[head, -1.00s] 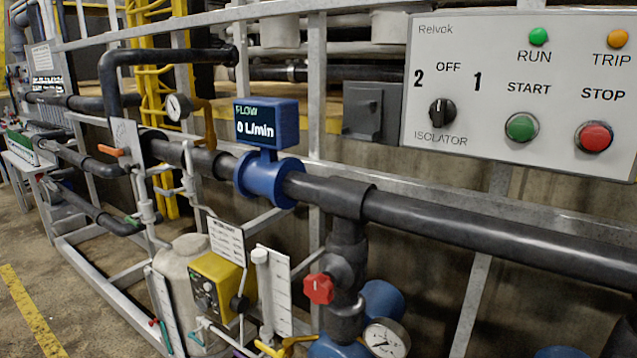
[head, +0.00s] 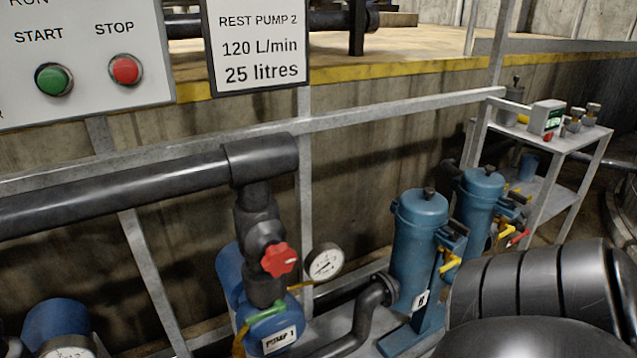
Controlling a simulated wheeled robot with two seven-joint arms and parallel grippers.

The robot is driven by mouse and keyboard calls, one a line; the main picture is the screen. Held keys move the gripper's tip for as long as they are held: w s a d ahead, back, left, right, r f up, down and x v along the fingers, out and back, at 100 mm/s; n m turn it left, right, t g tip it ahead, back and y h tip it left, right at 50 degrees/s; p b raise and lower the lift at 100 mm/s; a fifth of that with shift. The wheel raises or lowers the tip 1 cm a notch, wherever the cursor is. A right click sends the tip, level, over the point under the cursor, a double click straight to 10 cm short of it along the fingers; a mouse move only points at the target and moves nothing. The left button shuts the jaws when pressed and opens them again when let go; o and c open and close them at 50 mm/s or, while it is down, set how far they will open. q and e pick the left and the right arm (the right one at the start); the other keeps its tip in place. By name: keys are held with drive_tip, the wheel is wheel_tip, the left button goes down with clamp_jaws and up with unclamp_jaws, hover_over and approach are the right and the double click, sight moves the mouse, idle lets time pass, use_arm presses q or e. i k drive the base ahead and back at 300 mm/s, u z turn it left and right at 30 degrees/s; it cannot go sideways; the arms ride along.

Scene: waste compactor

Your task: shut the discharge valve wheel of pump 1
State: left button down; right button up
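The red discharge valve wheel (head: 279,260) is on the dark vertical pipe (head: 259,215) above pump 1, in the lower middle of the head view. The blue body of pump 1 (head: 262,330) stands below it with a white "PUMP 1" label (head: 283,340). The wheel is unobstructed and nothing touches it. Whether the valve is open or shut cannot be told from the wheel. Neither of my grippers is in view. A dark ribbed part at the lower right looks like my own arm.
A pressure gauge (head: 324,263) sits just right of the wheel. Blue filter housings (head: 420,235) with yellow handles stand further right. A grey rail (head: 400,113) and a thick dark pipe (head: 110,195) run above. The control panel (head: 80,60) and a "REST PUMP 2" sign (head: 258,48) are upper left.

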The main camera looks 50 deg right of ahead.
sight(280, 260)
drive_tip(key=z, duration=0.7)
drive_tip(key=k, duration=0.45)
drive_tip(key=z, duration=0.55)
drive_tip(key=i, duration=0.5)
drive_tip(key=u, duration=2.1)
drive_tip(key=k, duration=1.35)
drive_tip(key=z, duration=2.05)
drive_tip(key=i, duration=0.5)
drive_tip(key=z, duration=0.05)
